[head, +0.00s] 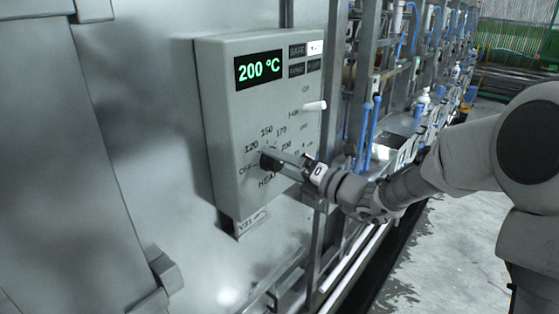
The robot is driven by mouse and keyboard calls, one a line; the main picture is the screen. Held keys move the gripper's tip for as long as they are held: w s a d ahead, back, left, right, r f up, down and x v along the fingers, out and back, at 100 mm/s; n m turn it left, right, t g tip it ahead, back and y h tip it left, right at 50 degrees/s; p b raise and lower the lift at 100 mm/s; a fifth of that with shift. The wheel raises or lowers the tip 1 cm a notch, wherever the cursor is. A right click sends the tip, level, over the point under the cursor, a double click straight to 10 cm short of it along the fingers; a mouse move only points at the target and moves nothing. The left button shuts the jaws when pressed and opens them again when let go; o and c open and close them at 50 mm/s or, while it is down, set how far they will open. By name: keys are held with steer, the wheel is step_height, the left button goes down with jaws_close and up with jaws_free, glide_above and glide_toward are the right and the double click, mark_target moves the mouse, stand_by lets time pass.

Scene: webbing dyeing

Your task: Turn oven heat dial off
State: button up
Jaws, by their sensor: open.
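The grey control box (218,120) is mounted on a metal wall. Its green display (258,69) reads 200 °C. The heat dial (266,162) is a dark knob low on the panel, with marks OFF, 120, 150, 179 and 200 around it. My gripper (275,159) is at the dial, its open fingers close about the knob. The fingers and wrist cover much of the dial, so its pointer and any contact cannot be made out.
A metal post (335,120) stands just right of the box. Machine frames with blue handles (370,125) recede at right. The concrete floor (450,245) at lower right is clear.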

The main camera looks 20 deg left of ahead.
steer(key=shift+a, duration=0.15)
steer(key=shift+c, duration=0.2)
steer(key=c, duration=1.3)
